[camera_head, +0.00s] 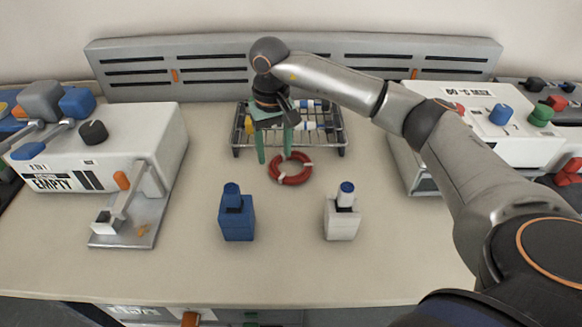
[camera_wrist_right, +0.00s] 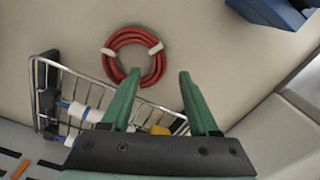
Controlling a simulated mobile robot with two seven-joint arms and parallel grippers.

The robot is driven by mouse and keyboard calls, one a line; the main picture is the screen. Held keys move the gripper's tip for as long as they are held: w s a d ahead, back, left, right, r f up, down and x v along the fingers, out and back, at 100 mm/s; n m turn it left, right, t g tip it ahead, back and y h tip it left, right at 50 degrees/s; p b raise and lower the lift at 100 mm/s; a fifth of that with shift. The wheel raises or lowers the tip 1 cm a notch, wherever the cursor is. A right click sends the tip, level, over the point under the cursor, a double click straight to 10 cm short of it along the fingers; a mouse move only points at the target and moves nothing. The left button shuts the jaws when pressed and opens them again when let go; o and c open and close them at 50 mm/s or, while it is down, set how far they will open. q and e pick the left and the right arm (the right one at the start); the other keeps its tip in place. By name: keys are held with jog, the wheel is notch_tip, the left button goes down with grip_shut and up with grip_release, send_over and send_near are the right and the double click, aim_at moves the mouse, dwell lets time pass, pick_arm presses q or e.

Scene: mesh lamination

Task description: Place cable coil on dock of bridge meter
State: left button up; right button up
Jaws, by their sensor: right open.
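The cable coil is a red ring (camera_head: 294,181) with white ties, lying flat on the table in front of the wire basket. It also shows in the right wrist view (camera_wrist_right: 111,64). My right gripper (camera_head: 274,155) is open and empty, pointing down just behind and left of the coil. In the right wrist view its fingertips (camera_wrist_right: 158,77) are apart; one overlaps the coil's near edge, and I cannot tell whether they touch. A white instrument (camera_head: 150,125) marked EMPTY, with a grey front plate (camera_head: 128,236) and orange-tipped lever, stands at left; it may be the bridge meter. My left gripper is out of view.
A wire basket (camera_head: 340,142) with small bottles stands behind the coil. A blue block (camera_head: 237,222) and a white block (camera_head: 341,222), each with a blue-topped knob, stand in front. Another white instrument (camera_head: 480,135) is at right, partly behind my arm.

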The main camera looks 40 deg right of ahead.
aim_at(275, 171)
jog(key=shift+f, duration=2.8)
jog(key=shift+c, duration=0.3)
grip_shut()
